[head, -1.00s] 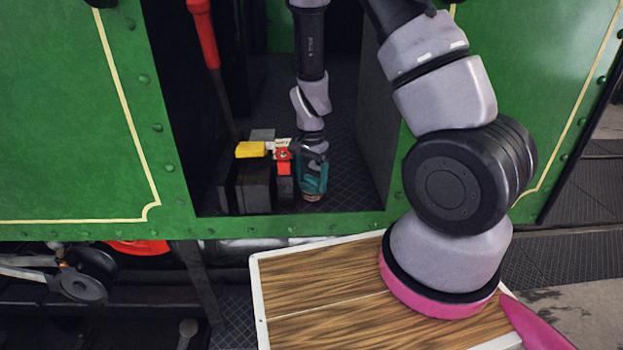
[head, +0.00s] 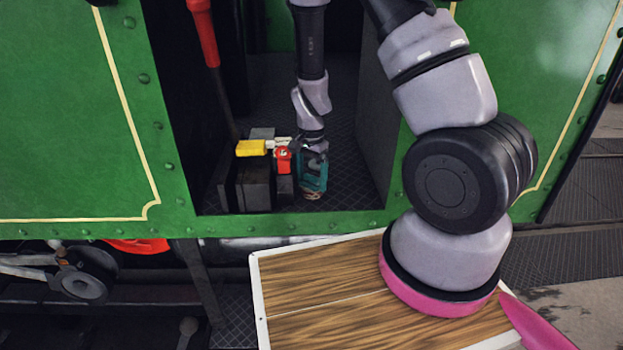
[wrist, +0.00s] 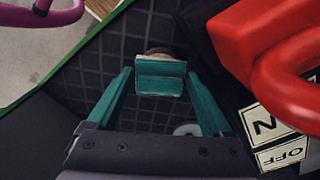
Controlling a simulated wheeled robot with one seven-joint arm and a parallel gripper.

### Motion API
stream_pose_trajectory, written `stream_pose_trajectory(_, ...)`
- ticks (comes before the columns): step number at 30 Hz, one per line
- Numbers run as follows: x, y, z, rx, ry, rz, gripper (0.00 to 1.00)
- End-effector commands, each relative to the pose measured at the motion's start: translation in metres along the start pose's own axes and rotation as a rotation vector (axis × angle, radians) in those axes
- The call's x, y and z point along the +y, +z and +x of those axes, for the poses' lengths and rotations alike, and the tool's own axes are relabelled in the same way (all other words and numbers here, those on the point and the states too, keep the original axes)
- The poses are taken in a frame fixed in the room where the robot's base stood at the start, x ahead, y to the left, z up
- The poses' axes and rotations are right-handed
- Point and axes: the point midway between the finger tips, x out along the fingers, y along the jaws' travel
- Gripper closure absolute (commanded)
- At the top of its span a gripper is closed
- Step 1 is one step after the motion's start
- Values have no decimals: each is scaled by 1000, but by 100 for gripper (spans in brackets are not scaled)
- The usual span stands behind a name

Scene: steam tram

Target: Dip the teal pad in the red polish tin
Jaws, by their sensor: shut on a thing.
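My gripper (wrist: 160,76) has teal fingers and is shut on the teal pad (wrist: 160,85), a small block held between the fingertips in the wrist view. In the head view my gripper (head: 313,178) points down inside the tram's doorway, low over the dark floor. A small reddish-brown rounded thing (wrist: 158,51) shows just beyond the pad's far edge; most of it is hidden. I cannot tell whether it is the red polish tin or part of what I hold, nor whether the pad touches it.
A red lever (head: 284,160) with ON and OFF labels stands close to the left of my gripper in the head view. Beside it are a yellow handle (head: 251,148) and dark boxes (head: 254,188). A pale round thing (wrist: 187,129) lies below. The floor to the right is clear.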

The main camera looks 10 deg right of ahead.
Motion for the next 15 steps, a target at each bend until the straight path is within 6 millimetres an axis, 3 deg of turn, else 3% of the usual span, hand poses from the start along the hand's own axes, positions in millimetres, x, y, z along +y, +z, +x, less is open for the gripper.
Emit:
stream_pose_trajectory(5, 1, 1, -3, 0, 2, -2, 60)
stream_pose_trajectory(15, 0, 0, -31, 0, 0, -2, 60)
